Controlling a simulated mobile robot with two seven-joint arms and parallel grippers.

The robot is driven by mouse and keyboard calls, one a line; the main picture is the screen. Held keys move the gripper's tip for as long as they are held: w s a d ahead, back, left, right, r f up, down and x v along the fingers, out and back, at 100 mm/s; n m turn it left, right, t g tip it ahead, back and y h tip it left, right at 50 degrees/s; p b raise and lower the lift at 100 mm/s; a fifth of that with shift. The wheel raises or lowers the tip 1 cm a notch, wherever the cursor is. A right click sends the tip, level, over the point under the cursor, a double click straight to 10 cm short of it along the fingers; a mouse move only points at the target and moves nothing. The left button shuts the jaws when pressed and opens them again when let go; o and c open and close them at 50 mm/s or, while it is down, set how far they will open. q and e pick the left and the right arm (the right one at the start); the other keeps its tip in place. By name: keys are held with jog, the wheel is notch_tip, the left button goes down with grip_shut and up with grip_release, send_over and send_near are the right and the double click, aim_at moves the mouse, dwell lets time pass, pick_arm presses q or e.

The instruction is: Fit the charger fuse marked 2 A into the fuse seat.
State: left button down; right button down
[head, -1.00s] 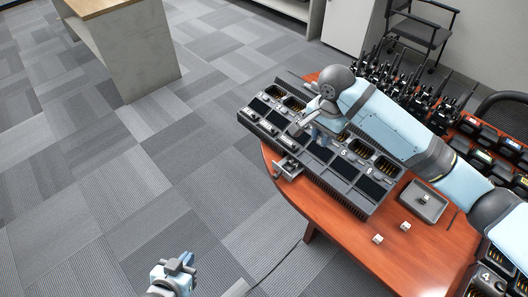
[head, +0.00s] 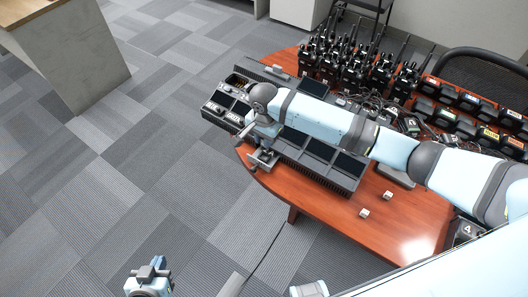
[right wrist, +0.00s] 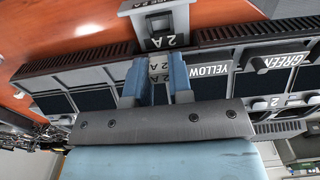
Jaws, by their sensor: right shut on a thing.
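My right gripper (right wrist: 160,82) is shut on a small pale fuse marked 2 A (right wrist: 159,70), held between its blue fingers. The fuse seat (right wrist: 158,28), a grey open housing also marked 2 A, lies just beyond the fuse in the right wrist view. I cannot tell whether fuse and seat touch. In the head view my right gripper (head: 264,138) is over the seat (head: 262,160) at the charger's front edge, and the fuse is hidden. My left gripper (head: 152,272) is low over the floor, apart from the table; its opening is unclear.
The long charger (head: 318,158) lies on the red-brown table (head: 320,205). Two small pale blocks, one (head: 363,212) nearer the edge and one (head: 388,196) behind, lie to the right. Radios (head: 345,60) crowd the back. A tray (head: 395,176) is partly hidden by my right arm.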

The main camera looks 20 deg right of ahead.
aim_at(264, 158)
notch_tip(264, 158, down, 7)
jog(key=shift+f, duration=0.1)
dwell(0.3)
